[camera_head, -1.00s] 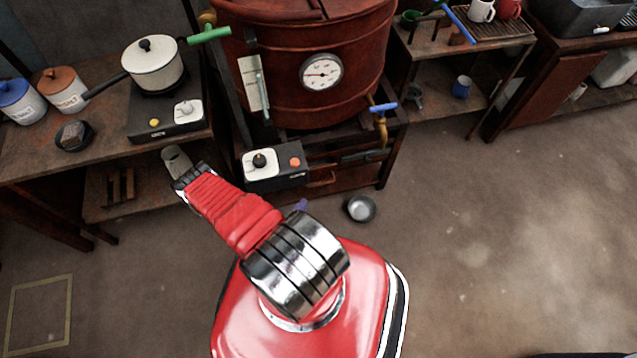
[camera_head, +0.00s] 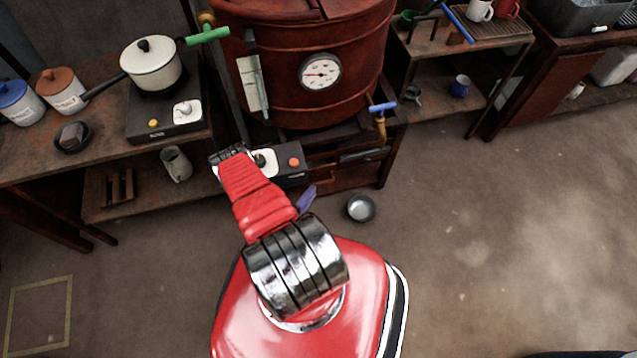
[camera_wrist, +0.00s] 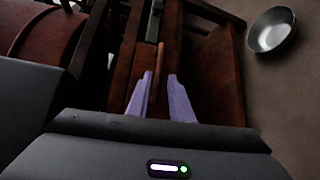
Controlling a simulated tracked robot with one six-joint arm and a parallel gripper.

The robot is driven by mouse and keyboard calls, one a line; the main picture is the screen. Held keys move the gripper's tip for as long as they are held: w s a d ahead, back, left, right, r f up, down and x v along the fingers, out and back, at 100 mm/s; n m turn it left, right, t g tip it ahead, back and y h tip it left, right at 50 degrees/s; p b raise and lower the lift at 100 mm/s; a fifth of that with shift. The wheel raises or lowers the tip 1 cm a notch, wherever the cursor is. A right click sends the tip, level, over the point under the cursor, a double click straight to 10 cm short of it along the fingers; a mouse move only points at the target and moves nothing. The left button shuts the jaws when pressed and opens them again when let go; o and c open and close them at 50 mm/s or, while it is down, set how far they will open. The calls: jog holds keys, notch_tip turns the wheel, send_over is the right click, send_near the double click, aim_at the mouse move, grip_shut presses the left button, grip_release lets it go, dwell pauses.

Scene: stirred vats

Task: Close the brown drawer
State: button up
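The brown drawer (camera_head: 350,177) is low in the dark wooden stand under the red vat, with a copper bar handle (camera_head: 322,181). How far it stands out is hard to tell. In the wrist view the drawer (camera_wrist: 215,65) fills the upper middle, and a copper bar (camera_wrist: 160,65) lies between the fingertips. My gripper (camera_wrist: 160,76) has two purple fingers, clearly apart, pointing at the drawer; I cannot tell whether they touch it. In the head view one purple finger (camera_head: 306,198) shows beside my red arm, which hides the rest.
A metal bowl (camera_head: 361,208) lies on the floor right of my arm. A control box (camera_head: 284,164) with a red button sits just above the gripper, partly behind my arm. A shelf with a jug (camera_head: 176,164) is at left. The floor at right is clear.

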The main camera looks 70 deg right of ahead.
aim_at(318, 184)
jog(key=shift+x, duration=3.2)
jog(key=shift+c, duration=0.4)
grip_shut()
